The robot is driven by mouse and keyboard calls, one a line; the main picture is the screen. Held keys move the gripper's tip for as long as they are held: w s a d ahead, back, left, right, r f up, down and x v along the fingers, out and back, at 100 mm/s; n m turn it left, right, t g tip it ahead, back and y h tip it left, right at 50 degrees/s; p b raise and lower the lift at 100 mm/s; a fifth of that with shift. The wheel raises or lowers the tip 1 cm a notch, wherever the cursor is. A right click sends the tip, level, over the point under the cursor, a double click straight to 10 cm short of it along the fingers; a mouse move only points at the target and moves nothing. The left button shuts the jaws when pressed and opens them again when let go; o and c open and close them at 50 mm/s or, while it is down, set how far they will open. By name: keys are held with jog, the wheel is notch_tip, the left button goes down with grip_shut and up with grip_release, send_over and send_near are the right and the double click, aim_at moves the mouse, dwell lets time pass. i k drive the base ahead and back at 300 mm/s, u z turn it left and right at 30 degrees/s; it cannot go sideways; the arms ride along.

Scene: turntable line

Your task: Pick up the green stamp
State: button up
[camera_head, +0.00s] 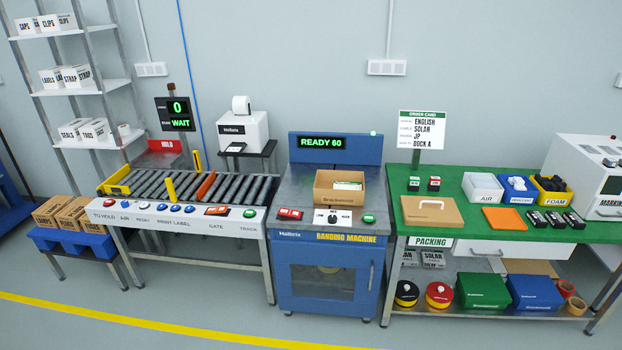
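Two small block-shaped items stand side by side at the back left of the green-topped packing table (470,222), just below the order card. The left one, with green on it, looks like the green stamp (414,183). The right one, with red on it, looks like a red stamp (434,183). Both are small, and their details cannot be made out. They stand upright and a little apart, with nothing covering them. My gripper is not in view.
The order card (422,130) rises behind. Left is the blue banding machine (325,270) with an open carton (324,197). Floor in front is clear.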

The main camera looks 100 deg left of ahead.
aim_at(413, 184)
jog(key=u, duration=1.05)
jog(key=k, duration=0.25)
jog(key=u, duration=1.9)
jog(key=k, duration=0.7)
jog(key=z, duration=0.25)
jog(key=i, duration=0.7)
jog(key=u, duration=0.3)
jog(key=k, duration=0.7)
jog(key=z, duration=0.25)
jog(key=i, duration=0.75)
